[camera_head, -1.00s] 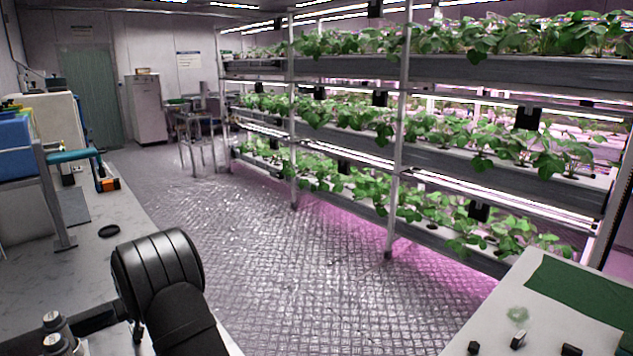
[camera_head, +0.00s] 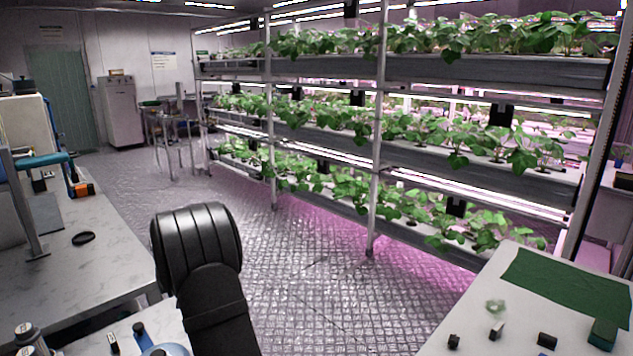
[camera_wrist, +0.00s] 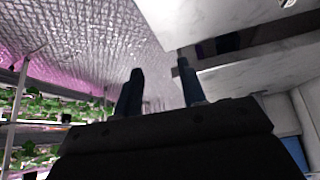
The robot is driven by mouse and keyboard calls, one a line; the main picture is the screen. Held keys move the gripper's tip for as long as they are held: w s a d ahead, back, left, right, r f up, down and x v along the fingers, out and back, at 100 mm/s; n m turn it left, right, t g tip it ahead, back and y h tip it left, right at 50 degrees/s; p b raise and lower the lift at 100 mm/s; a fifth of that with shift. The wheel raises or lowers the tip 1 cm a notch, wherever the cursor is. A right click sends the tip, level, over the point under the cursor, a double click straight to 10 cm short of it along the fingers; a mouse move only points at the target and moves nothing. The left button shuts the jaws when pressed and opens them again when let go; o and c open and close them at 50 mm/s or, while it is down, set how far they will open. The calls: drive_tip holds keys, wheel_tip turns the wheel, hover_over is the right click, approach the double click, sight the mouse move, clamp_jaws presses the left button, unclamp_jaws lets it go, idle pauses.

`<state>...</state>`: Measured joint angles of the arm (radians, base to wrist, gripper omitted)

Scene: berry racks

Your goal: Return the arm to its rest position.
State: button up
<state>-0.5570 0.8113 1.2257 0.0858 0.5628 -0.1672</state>
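My gripper (camera_wrist: 160,85) shows in the wrist view with its two dark fingers apart and nothing between them. Floor and the edge of a pale bench lie beyond the fingertips. In the head view only my black arm link shows at the lower middle, over the aisle beside the left benches. The gripper itself is not visible in the head view.
Plant racks (camera_head: 420,140) with several leafy tiers line the right side. A white table (camera_head: 470,320) with a green mat (camera_head: 570,292) and small dark blocks stands front right. A marble-topped bench (camera_head: 85,265) stands at left. The textured floor (camera_head: 300,290) between is clear.

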drive_tip(key=w+d+m+h, duration=0.1)
drive_tip(key=w+d, duration=0.4)
drive_tip(key=d, duration=0.9)
drive_tip(key=w+d+m+t+h, duration=0.1)
drive_tip(key=w+d+m, duration=0.2)
drive_tip(key=d, duration=1.1)
drive_tip(key=w+d+m+h, duration=0.1)
drive_tip(key=w+d+m, duration=0.1)
drive_tip(key=w+d, duration=0.6)
drive_tip(key=d, duration=0.6)
drive_tip(key=shift+w+r+h, duration=0.3)
drive_tip(key=shift+r, duration=0.05)
